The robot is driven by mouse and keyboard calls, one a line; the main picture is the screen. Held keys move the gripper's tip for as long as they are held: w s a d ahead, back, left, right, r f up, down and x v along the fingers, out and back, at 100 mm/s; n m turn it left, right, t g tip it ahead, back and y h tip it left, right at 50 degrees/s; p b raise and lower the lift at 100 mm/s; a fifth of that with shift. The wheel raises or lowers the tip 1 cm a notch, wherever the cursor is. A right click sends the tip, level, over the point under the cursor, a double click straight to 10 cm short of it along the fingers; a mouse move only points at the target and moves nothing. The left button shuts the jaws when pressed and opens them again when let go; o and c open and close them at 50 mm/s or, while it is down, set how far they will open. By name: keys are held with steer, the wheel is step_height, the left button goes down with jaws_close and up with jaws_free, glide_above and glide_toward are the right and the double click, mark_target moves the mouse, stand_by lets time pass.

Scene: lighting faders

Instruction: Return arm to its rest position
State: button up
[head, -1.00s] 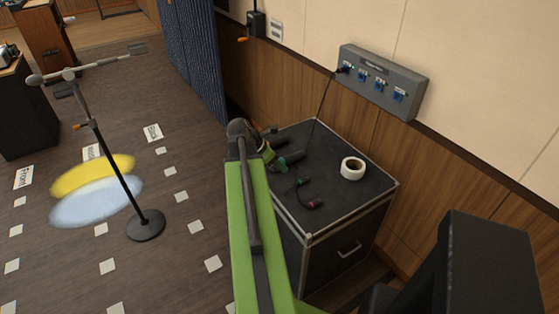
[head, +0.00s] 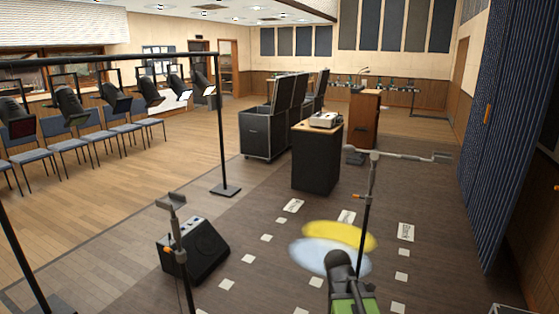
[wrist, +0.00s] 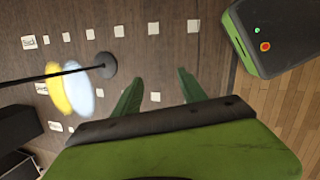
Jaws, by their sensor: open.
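My gripper (wrist: 160,76) shows in the wrist view with its two green fingers spread apart. Nothing is between them; dark wooden floor with white markers lies beyond. In the head view only the black joint and green link of my arm show, low and right of centre. The gripper's fingers cannot be seen there.
A microphone stand (head: 366,210) is close beyond my arm, beside yellow (head: 345,234) and pale blue (head: 318,258) floor patches. A black floor speaker (head: 197,250) is at left. A black cabinet (head: 316,165) stands farther back. A blue curtain (head: 490,150) hangs right.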

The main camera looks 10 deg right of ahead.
steer(key=s+a+f+m+g+y, duration=0.1)
steer(key=s+a+m+y, duration=0.2)
steer(key=a+m, duration=1)
steer(key=shift+s+m, duration=0.3)
steer(key=shift+s, duration=0.05)
